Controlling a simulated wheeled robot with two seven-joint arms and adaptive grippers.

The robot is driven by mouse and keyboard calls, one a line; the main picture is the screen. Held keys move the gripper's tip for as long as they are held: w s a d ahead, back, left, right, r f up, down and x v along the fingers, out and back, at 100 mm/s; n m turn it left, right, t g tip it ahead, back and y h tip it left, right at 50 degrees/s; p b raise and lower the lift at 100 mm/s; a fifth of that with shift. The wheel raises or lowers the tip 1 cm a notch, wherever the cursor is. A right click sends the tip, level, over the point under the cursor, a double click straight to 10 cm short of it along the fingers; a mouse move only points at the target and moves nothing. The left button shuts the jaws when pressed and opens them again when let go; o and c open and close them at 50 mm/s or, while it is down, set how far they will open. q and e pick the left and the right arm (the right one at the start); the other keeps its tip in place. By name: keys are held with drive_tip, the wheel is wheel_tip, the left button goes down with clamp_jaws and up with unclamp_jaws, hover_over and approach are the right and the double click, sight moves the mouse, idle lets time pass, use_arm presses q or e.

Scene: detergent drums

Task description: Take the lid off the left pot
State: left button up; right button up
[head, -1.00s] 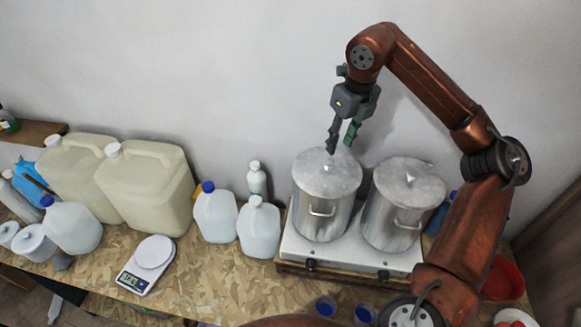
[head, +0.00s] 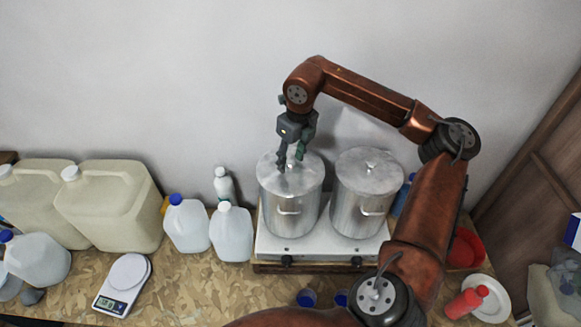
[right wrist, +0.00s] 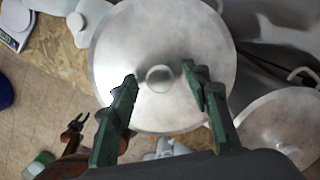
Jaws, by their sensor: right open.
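The left pot (head: 290,215) is a tall metal pot on a white two-burner stove, with its flat grey lid (head: 267,172) on. The lid fills much of the right wrist view (right wrist: 140,35), with its round knob (right wrist: 160,78) near the middle. My right gripper (head: 291,162) is open and points down over the lid. In the right wrist view its fingers stand on either side of the knob, which looks ungripped. In the head view the fingers partly hide the knob. My left gripper (right wrist: 77,122) shows small at lower left of the right wrist view.
A second lidded pot (head: 362,212) stands close on the right on the same stove (head: 320,245). White jugs (head: 231,235), a small bottle (head: 224,186) and a scale (head: 123,285) are to the left. A red bowl (head: 466,250) is to the right.

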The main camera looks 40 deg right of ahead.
drive_tip(key=shift+c, duration=0.4)
drive_tip(key=shift+d, duration=0.1)
clamp_jaws()
drive_tip(key=shift+r, duration=0.15)
